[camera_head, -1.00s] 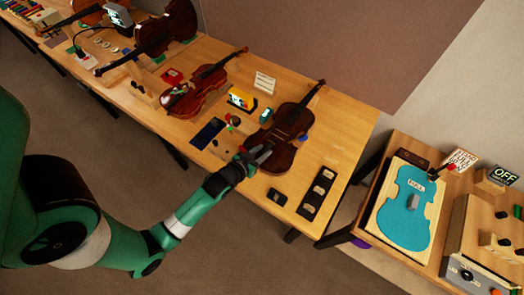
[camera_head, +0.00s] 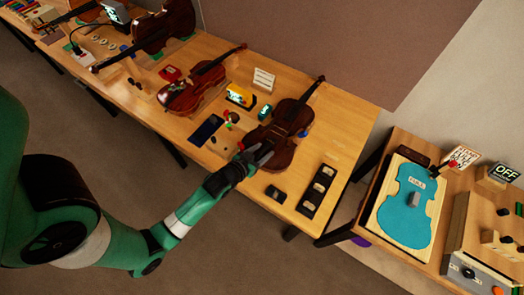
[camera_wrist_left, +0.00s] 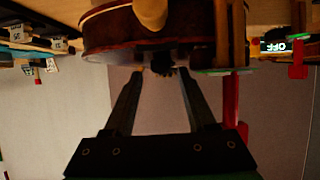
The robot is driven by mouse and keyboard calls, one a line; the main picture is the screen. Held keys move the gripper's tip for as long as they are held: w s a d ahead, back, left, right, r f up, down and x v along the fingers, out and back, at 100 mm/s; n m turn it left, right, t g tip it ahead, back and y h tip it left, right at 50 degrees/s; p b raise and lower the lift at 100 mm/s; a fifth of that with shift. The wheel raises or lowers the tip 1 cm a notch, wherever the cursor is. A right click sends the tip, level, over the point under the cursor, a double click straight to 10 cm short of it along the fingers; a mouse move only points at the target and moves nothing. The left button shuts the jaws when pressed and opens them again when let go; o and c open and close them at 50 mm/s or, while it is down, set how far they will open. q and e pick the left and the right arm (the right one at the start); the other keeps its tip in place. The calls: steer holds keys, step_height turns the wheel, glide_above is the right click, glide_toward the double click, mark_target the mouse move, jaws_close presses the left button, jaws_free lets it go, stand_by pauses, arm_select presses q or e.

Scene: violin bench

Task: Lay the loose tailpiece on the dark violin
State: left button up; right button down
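The dark violin (camera_head: 290,118) lies on the wooden bench, its neck pointing to the upper right. My left gripper (camera_head: 262,153) is at its near lower end, over or beside the body's edge. In the left wrist view the gripper's two fingers (camera_wrist_left: 161,73) are apart, with the brown edge of a violin body (camera_wrist_left: 105,32) just beyond the tips. A small dark piece shows between the fingertips, too unclear to name or to tell if it touches them. I cannot make out the loose tailpiece for certain. My right gripper is not in view.
A black case (camera_head: 275,193) and a black strip with labelled pieces (camera_head: 318,190) lie right of my left gripper. A dark blue mat (camera_head: 206,130) and a yellow item (camera_head: 240,95) are to the left. Another violin (camera_head: 190,92) lies farther left.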

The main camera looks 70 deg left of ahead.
arm_select(q)
steer(key=shift+s+a, duration=0.1)
steer(key=shift+s, duration=0.05)
steer(key=shift+s+d+r, duration=0.2)
steer(key=shift+s+r, duration=0.05)
steer(key=shift+r, duration=0.05)
steer(key=p+v, duration=0.1)
steer(key=v, duration=0.9)
steer(key=shift+s+d, duration=0.2)
steer(key=shift+s, duration=0.1)
